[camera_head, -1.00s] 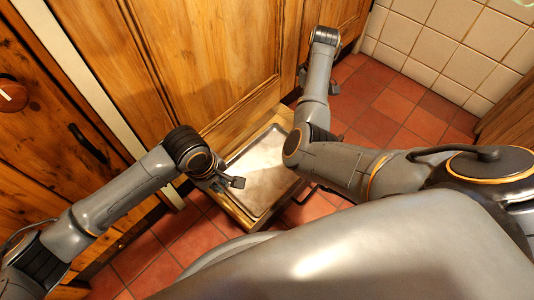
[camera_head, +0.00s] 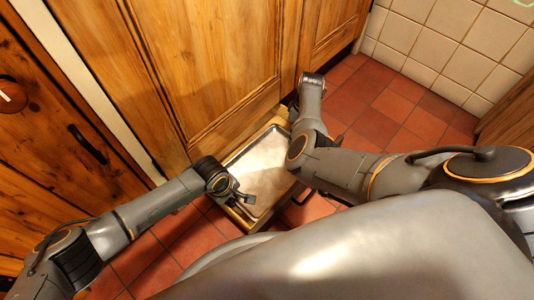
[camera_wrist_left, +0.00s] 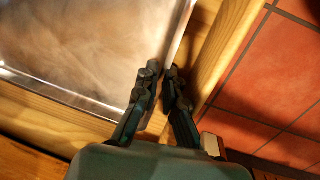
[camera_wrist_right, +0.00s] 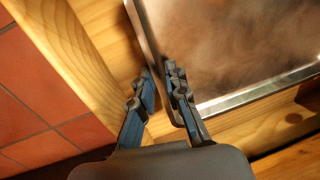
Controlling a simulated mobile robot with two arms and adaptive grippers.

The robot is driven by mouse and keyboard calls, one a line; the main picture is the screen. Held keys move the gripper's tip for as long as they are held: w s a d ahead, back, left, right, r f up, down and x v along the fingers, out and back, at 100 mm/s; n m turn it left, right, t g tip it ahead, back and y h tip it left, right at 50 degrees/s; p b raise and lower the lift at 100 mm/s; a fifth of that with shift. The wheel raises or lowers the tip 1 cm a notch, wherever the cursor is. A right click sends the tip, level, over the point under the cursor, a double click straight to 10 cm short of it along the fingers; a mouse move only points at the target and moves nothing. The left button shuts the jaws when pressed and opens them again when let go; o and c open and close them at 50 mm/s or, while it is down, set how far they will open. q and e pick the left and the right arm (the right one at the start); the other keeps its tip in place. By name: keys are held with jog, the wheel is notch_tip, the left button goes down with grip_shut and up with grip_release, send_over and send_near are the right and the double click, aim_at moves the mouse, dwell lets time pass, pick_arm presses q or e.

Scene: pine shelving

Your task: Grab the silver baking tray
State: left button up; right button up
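The silver baking tray (camera_head: 262,165) lies flat in an open, low wooden drawer, its rim just inside the drawer walls. In the left wrist view the tray (camera_wrist_left: 90,40) fills the upper left; in the right wrist view it (camera_wrist_right: 230,45) fills the upper right. My left gripper (camera_wrist_left: 161,70) is at the tray's near side, its fingers close together with the rim between the tips. My right gripper (camera_wrist_right: 160,75) is at the opposite side, its fingers likewise nearly together about the rim.
The wooden drawer (camera_head: 233,215) stands out from a pine cabinet (camera_head: 205,65). In the left wrist view a drawer wall (camera_wrist_left: 228,45) runs close beside the fingers. Red floor tiles (camera_head: 375,125) are clear at the right, up to a cream tiled wall (camera_head: 440,50).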

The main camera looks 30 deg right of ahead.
pick_arm(q)
jog(key=shift+f, duration=0.15)
pick_arm(e)
jog(key=shift+f, duration=0.15)
pick_arm(q)
grip_shut()
pick_arm(e)
grip_shut()
